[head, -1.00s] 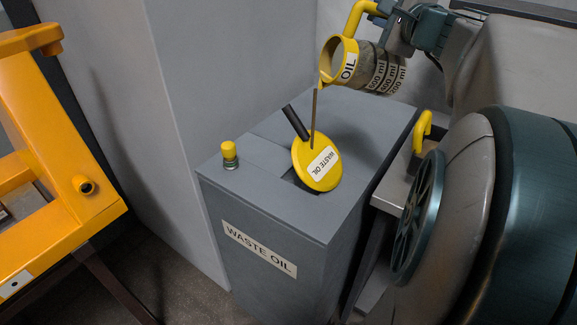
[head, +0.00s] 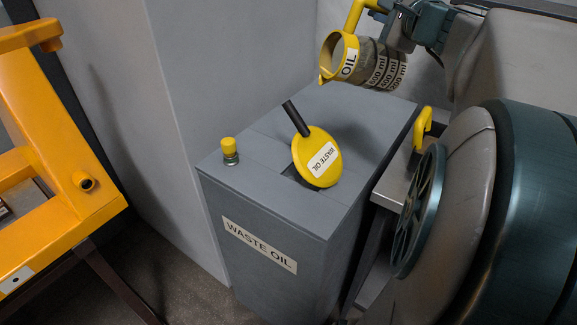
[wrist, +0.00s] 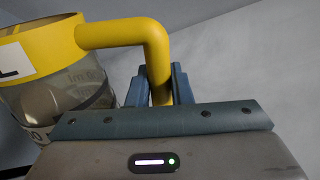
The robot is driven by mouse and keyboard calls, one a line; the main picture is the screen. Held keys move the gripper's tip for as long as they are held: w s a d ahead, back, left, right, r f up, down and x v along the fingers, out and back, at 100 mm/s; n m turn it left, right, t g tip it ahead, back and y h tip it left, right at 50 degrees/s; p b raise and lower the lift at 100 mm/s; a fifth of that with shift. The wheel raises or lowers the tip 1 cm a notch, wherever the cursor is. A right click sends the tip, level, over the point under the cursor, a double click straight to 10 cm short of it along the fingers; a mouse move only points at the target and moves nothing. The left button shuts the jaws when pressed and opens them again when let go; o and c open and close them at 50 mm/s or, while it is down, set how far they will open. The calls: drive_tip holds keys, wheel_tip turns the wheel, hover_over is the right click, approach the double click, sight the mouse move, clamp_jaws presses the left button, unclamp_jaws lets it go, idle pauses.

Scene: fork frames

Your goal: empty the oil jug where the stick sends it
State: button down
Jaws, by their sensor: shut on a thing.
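The oil jug (head: 375,62), a see-through cylinder with yellow rim, handle and OIL label, is tilted on its side above the waste oil box (head: 265,200). Its spout points down left; no stream shows. Any oil left inside cannot be made out. My gripper (head: 382,10) is shut on the jug's yellow handle, which also shows between the fingers (wrist: 162,85) in the wrist view. No separate stick is clearly identifiable.
A small yellow-capped fitting (head: 229,151) stands on the box top's left. A yellow frame (head: 60,190) stands at the far left. A grey metal ledge with a yellow hook (head: 423,125) adjoins the box's right side. Grey walls stand behind.

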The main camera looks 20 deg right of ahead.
drive_tip(key=shift+a+r, duration=0.1)
drive_tip(key=shift+a+r+n+b, duration=0.35)
drive_tip(key=shift+a+r+n, duration=0.15)
drive_tip(key=shift+a+n, duration=0.15)
drive_tip(key=shift+a, duration=0.15)
idle(1.6)
drive_tip(key=shift+a+r+n+b, duration=0.3)
drive_tip(key=shift+a+r+n, duration=0.15)
drive_tip(key=shift+a, duration=0.15)
idle(0.9)
